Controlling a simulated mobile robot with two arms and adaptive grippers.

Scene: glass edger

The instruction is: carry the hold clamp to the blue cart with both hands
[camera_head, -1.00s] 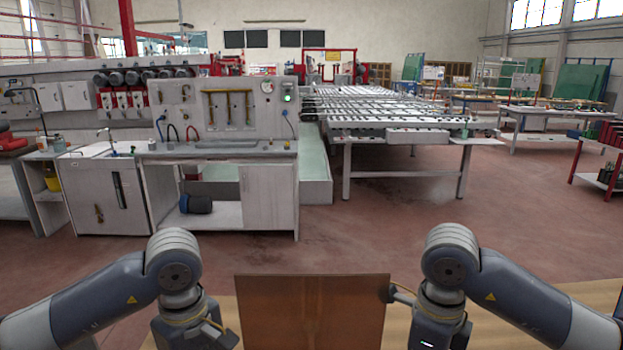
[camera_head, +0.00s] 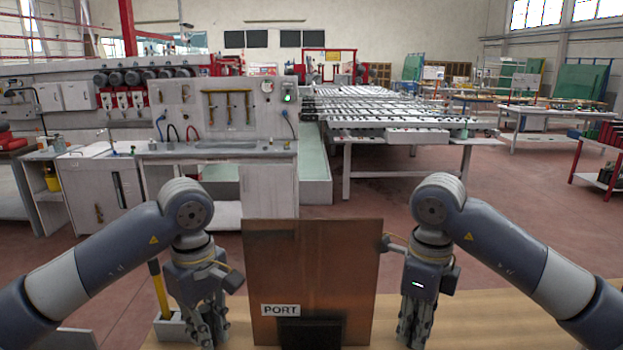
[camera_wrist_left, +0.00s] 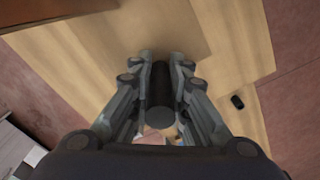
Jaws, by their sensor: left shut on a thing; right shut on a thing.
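A tall copper-brown panel with a white PORT label and a black block at its foot, which I take to be the hold clamp (camera_head: 312,265), stands upright between my arms in the head view. My left gripper (camera_head: 207,325) is at its left and my right gripper (camera_head: 416,320) at its right, both pointing down. In the left wrist view, my left gripper (camera_wrist_left: 160,90) is shut on a dark cylindrical bar (camera_wrist_left: 160,112). What the right fingers hold is hidden at the lower frame edge. I cannot make out a blue cart.
A wooden tabletop (camera_head: 480,315) lies below the grippers. A yellow handle (camera_head: 159,290) stands beside my left gripper. Ahead are a white sink bench (camera_head: 268,185) and a long roller table (camera_head: 400,137). A red cart (camera_head: 598,160) is at far right. Red floor between is clear.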

